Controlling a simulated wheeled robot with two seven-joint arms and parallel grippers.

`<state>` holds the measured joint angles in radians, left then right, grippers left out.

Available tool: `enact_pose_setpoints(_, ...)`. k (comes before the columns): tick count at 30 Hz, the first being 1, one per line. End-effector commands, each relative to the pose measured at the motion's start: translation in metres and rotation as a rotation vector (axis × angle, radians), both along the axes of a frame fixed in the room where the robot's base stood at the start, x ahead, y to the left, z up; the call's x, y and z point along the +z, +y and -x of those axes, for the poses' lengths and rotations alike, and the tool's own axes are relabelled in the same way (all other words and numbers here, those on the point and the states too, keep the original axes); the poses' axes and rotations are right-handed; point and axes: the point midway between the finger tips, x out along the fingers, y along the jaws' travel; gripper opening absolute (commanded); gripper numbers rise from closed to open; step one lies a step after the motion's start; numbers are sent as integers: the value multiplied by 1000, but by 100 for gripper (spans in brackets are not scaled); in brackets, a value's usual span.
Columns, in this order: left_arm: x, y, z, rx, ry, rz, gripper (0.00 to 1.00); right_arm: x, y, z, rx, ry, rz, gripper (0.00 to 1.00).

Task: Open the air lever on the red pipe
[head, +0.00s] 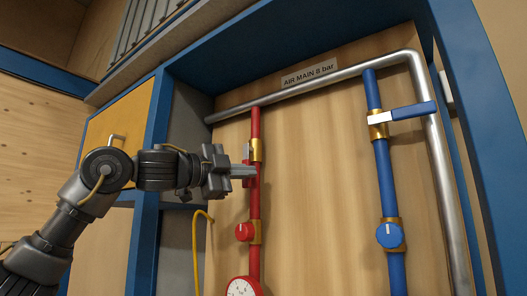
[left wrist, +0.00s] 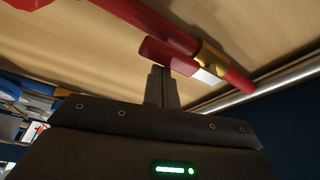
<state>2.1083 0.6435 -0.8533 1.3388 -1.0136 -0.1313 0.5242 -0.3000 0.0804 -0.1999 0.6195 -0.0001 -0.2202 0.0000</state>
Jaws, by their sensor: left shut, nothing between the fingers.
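The red pipe (head: 255,205) runs down the wooden panel, with a brass valve body (head: 257,150) near its top. The red-gripped air lever (left wrist: 165,55), with a bare metal neck, lies beside the pipe and roughly along it in the left wrist view. In the head view the lever is small and partly hidden by my gripper. My left gripper (head: 248,171) comes in from the left, shut and empty. In the left wrist view its fingertips (left wrist: 160,74) are right by the lever's grip; I cannot tell whether they touch. My right gripper is not in view.
A red knob (head: 244,232) and a gauge (head: 241,288) sit lower on the red pipe. To the right stands a blue pipe (head: 383,170) with a blue lever (head: 412,110) sticking out crosswise. A grey main pipe (head: 330,78) runs above. A yellow hose (head: 196,245) hangs at left.

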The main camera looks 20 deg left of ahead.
Motion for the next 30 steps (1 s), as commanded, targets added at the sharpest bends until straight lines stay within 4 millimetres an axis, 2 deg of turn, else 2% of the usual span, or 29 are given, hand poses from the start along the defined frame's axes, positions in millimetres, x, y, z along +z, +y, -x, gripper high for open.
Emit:
enact_pose_setpoints(23,-1,2,-2,0,1,2,0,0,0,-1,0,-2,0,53)
enact_pose_setpoints(26,-2,-6,-1,-5,1,0,0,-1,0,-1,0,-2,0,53)
enact_pose_setpoints(30,-2,-34,3,-16,0,-2,0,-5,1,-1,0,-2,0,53)
